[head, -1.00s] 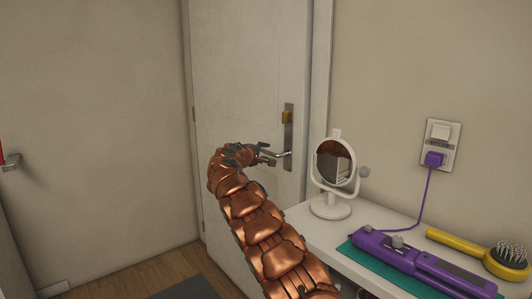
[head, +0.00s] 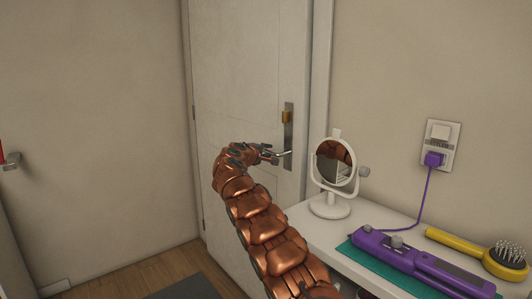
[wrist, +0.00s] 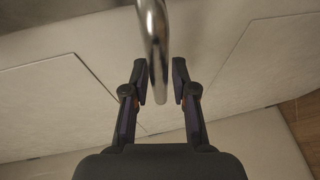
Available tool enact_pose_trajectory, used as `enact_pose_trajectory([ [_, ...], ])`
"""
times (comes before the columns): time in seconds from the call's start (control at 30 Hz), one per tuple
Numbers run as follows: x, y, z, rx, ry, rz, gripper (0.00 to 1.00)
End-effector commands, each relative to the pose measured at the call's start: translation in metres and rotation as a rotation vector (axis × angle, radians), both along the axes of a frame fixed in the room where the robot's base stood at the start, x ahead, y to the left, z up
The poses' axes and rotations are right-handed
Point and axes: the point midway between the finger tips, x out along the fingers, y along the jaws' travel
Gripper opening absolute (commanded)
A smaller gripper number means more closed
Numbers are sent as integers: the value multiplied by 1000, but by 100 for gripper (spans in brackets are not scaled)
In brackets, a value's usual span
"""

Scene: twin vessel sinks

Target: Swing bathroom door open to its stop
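The white bathroom door (head: 240,90) fills the middle of the head view, with hinges at its left edge. It looks shut or nearly so against the frame at its right. Its metal lever handle (head: 284,155) sits near the right edge, below a brass-coloured lock piece (head: 287,117). My gripper (head: 270,156) is at the lever's free end. In the wrist view, my gripper (wrist: 160,82) is open, with the lever's shiny bar (wrist: 155,45) between its fingers, closer to the left one. I see a gap at the right finger; contact at the left is unclear.
A white shelf (head: 303,222) stands right of my arm, carrying a round mirror (head: 333,163), a purple straightener (head: 415,262) on a teal mat, and a yellow brush (head: 470,248). A purple plug (head: 433,159) is in the wall socket. Floor at lower left has a dark mat (head: 190,288).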

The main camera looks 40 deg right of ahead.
Motion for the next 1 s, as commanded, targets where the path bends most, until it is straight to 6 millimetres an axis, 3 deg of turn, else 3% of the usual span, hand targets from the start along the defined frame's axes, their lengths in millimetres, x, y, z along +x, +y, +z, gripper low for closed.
enact_pose_trajectory([
  [0.2,0,0,0,0,0,0,1],
  [1.0,0,0,-1,3,44,-1,0],
])
